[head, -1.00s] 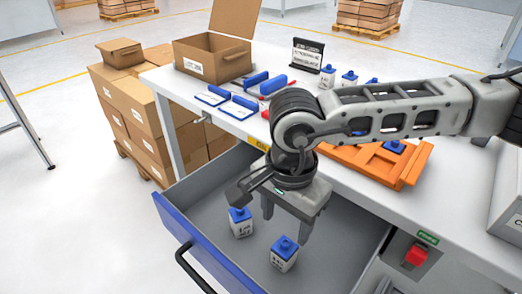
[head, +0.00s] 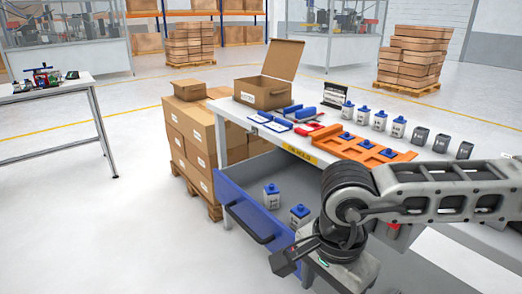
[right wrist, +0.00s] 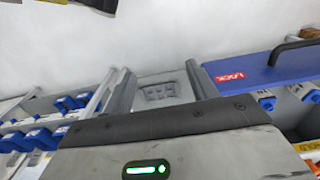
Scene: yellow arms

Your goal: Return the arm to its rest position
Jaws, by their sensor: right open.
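My right arm comes in from the right in the head view. Its gripper (head: 335,278) hangs in front of the workbench, outside the open drawer, low at the picture's bottom edge. In the right wrist view its two fingers (right wrist: 158,75) are apart with nothing between them. Pale floor and a grey part lie beyond them. The drawer (head: 250,212) is pulled out, with a blue front and dark handle. Two white containers with blue caps stand in it, one (head: 271,198) farther left and one (head: 299,215) nearer my arm. My left gripper is not in view.
The bench top holds an orange tray (head: 400,156) with blue-capped items, several white blue-capped containers (head: 380,121), dark containers (head: 442,142), blue bins and an open carton (head: 262,95). Floor (head: 110,225) at left is clear.

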